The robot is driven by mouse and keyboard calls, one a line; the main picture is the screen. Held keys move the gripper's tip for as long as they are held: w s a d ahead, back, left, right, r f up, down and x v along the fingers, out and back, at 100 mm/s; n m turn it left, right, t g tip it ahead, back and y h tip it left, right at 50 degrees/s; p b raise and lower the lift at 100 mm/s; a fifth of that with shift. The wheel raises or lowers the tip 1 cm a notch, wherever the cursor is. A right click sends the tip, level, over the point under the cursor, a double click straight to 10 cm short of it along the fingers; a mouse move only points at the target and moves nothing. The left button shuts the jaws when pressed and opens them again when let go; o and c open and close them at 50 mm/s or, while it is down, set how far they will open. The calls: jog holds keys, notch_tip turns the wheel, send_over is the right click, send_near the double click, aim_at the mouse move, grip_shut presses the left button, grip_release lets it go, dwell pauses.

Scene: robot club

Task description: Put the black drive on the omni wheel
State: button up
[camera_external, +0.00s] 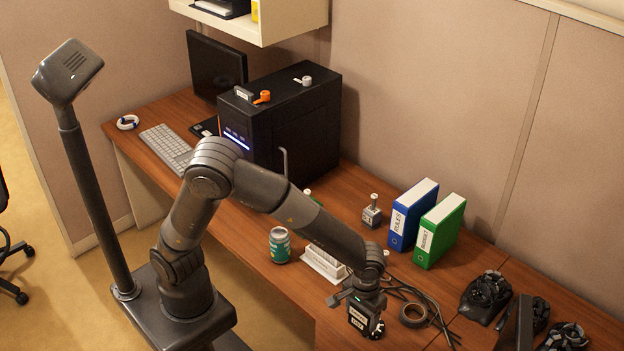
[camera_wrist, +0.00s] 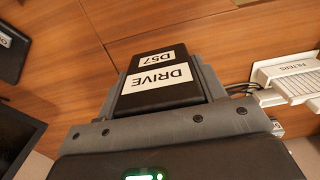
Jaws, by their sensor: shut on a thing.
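The black drive (camera_external: 357,318) is in my gripper (camera_external: 366,301), low at the front part of the desk in the external view. In the wrist view the drive (camera_wrist: 160,78) sits between both fingers, with white labels reading DRIVE and D57. My gripper is shut on it. The plain desk top shows beyond the drive, which looks held above it. A small white and dark-blue ring-shaped wheel (camera_external: 127,122) lies at the far left end of the desk, apart from the gripper. It looks like the omni wheel, but is too small to be sure.
A white rack (camera_external: 325,265) labelled FILTERS (camera_wrist: 290,80), a green can (camera_external: 280,245), cables and a tape roll (camera_external: 413,315) are near the gripper. The PC tower (camera_external: 290,125) and keyboard (camera_external: 166,147) stand left. Binders (camera_external: 438,232) and black parts (camera_external: 486,296) are right.

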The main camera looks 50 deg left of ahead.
jog(key=w+f, duration=0.1)
jog(key=w, duration=0.2)
jog(key=w+a+f, duration=0.1)
jog(key=w+f, duration=0.1)
jog(key=w+a+f, duration=0.1)
jog(key=w+f, duration=0.1)
jog(key=w, duration=0.1)
jog(key=shift+w+f, duration=0.15)
jog(key=shift+w, duration=0.15)
jog(key=shift+f, duration=2)
jog(key=o, duration=1.1)
jog(key=shift+f, duration=0.15)
